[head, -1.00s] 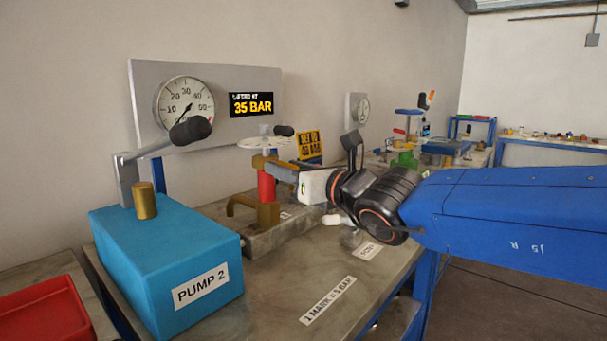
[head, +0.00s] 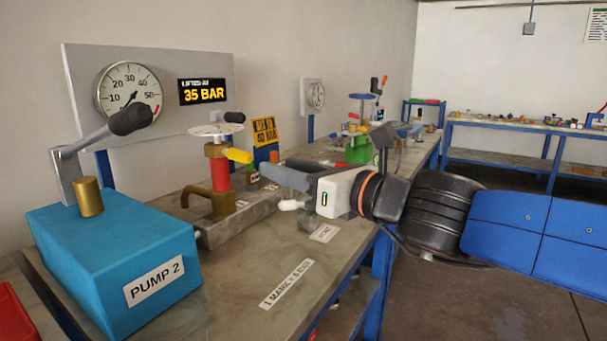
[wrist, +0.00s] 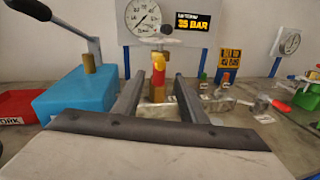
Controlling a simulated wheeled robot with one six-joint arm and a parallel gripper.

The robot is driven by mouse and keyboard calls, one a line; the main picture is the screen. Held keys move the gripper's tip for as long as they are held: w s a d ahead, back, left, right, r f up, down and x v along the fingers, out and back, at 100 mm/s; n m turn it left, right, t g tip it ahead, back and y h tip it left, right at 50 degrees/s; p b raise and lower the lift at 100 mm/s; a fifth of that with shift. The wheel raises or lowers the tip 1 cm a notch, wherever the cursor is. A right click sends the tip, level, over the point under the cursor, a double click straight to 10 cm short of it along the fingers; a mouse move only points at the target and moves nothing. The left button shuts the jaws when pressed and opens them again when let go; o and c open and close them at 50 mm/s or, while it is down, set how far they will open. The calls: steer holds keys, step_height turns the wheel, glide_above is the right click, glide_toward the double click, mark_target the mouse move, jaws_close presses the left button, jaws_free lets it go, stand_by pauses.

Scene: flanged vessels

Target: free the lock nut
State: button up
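A valve stands beyond the blue pump, with a red body (head: 221,176) on a brass base (head: 221,203). A yellow lever (head: 238,156) sticks out to the right near its top, below a white handwheel (head: 216,131) with a black knob. I cannot tell for sure which part is the lock nut; the lever may belong to it. My gripper (head: 274,168) is level, to the right of the valve, apart from it. In the wrist view the fingers (wrist: 158,78) are open and empty, pointing at the valve, whose yellow lever (wrist: 160,78) shows between them, farther off.
The blue pump box (head: 115,262) with its black-knobbed handle stands at left. Behind are a gauge (head: 129,91) and a sign (head: 203,92) reading 35 BAR. A yellow-and-black sign (head: 264,131) stands right of the valve. The bench top (head: 262,262) in front is mostly clear.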

steer(key=shift+v, duration=1.8)
steer(key=s+d+f+n+g+h, duration=0.2)
steer(key=d+f+n, duration=0.1)
steer(key=f+n, duration=0.6)
steer(key=s+d+f+n+g+h, duration=0.2)
steer(key=d+f+n+g, duration=0.15)
steer(key=f+n, duration=0.5)
steer(key=s+d+f+n+g+h, duration=0.1)
steer(key=s+d+f+n+h, duration=0.2)
steer(key=d+f, duration=0.4)
steer(key=s+d+f+n+g+h, duration=0.1)
steer(key=s+d+f+n+h, duration=0.2)
steer(key=d, duration=0.9)
step_height(320, 180, down, 4)
steer(key=n+h, duration=0.2)
steer(key=n, duration=0.2)
steer(key=shift+s+n+g+h, duration=0.3)
steer(key=shift+s+n+g, duration=0.05)
